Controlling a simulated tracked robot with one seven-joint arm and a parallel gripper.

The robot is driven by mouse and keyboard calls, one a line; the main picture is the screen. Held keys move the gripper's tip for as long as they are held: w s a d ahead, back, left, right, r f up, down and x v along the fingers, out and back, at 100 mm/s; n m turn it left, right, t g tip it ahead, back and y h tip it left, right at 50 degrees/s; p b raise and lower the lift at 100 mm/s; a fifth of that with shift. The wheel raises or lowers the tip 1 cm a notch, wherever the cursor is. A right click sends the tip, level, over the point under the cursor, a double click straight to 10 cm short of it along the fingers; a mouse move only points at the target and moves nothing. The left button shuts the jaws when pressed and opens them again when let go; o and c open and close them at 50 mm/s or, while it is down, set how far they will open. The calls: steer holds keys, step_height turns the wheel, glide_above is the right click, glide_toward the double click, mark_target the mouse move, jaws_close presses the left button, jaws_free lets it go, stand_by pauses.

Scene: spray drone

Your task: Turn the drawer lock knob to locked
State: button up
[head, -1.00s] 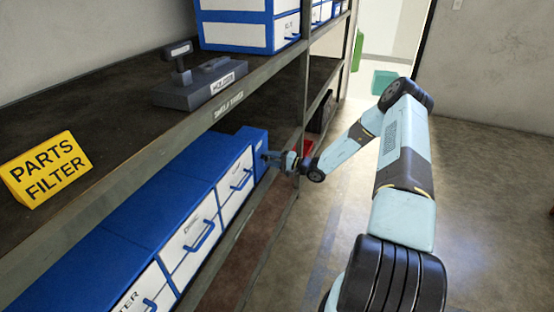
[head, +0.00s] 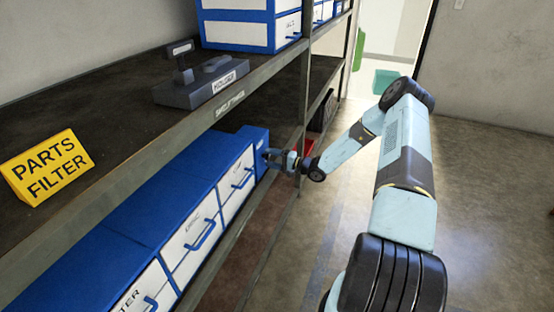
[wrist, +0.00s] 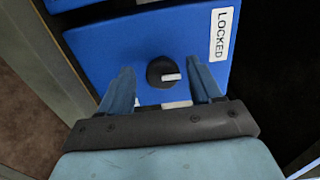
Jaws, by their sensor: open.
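The lock knob (wrist: 162,72) is a round black dial with a white pointer, on a blue panel (wrist: 120,45) in the wrist view. Its pointer lies roughly sideways, toward the right. A white label reading LOCKED (wrist: 221,35) is at the panel's upper right. Another white label, partly hidden by my gripper, is below the knob. My gripper (wrist: 165,83) is open, with one finger on each side of the knob in the picture. I cannot tell whether they touch it. In the head view my gripper (head: 272,158) is at the far end of the blue drawer row (head: 165,200); the knob cannot be made out there.
The drawers stand on a lower shelf beneath an upper shelf (head: 110,110). A yellow PARTS FILTER sign (head: 46,168) and a grey device (head: 200,82) are on the upper shelf. A shelf post (head: 303,100) is close to my gripper. Open floor (head: 480,190) lies to the right.

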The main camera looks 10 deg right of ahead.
steer(key=v, duration=1.3)
steer(key=shift+s+d, duration=0.2)
steer(key=shift+d, duration=0.15)
steer(key=s+a+r+n+g+h, duration=0.25)
steer(key=s+a+r+g, duration=0.2)
steer(key=r, duration=0.45)
steer(key=s+a+r+n+g+h, duration=0.25)
steer(key=s+r, duration=0.25)
steer(key=r, duration=0.4)
steer(key=s+a+r+n+g+h, duration=0.1)
steer(key=s+a+r+n+g, duration=0.3)
steer(key=r, duration=0.5)
steer(key=s+r+t+h, duration=0.2)
steer(key=s+r, duration=0.4)
steer(key=s, duration=0.3)
steer(key=s+d+r+m+t+h, duration=0.1)
steer(key=s+r+t+h, duration=0.1)
steer(key=s+r, duration=0.4)
steer(key=s+r+m+t+h, duration=0.1)
steer(key=s+r+h, duration=0.3)
steer(key=s, duration=0.7)
steer(key=shift+s+d+r+t+h, duration=0.3)
steer(key=shift+s+d+r+t, duration=0.15)
steer(key=shift+r, duration=0.45)
steer(key=shift+c, duration=0.2)
